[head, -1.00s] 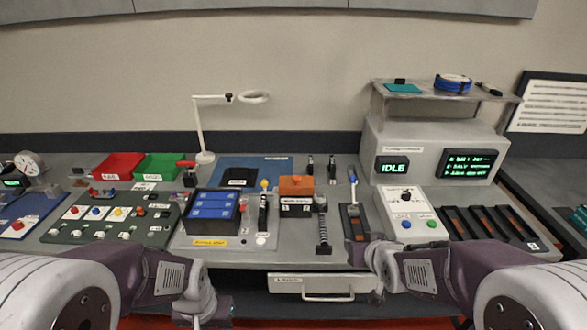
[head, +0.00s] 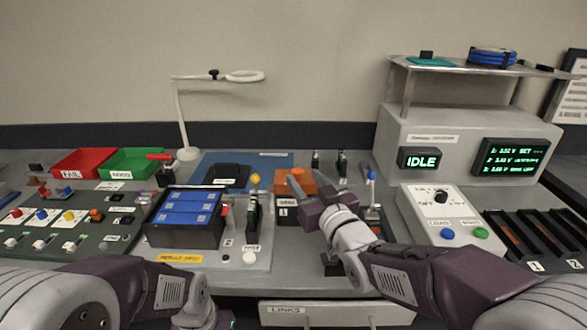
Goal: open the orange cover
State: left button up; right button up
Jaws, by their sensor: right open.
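The orange cover (head: 305,179) sits on a small box labelled 1 at the middle back of the bench. It looks closed; its right and front parts are hidden by my gripper. My right gripper (head: 309,188) is open, its purple fingers in front of and over the cover. I cannot tell whether they touch it. My left arm comes in at the lower left, and its gripper is cut off by the bottom edge, so its jaws do not show.
A blue battery pack (head: 184,214) and a black lever (head: 253,213) stand left of the cover. A blue-tipped lever (head: 371,181) is close on the right. A lamp (head: 183,120) stands behind. The grey IDLE tester (head: 455,130) is at the right.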

jog(key=x, duration=0.7)
jog(key=shift+w+a, duration=0.15)
jog(key=shift+w, duration=0.25)
grip_shut()
dwell(0.8)
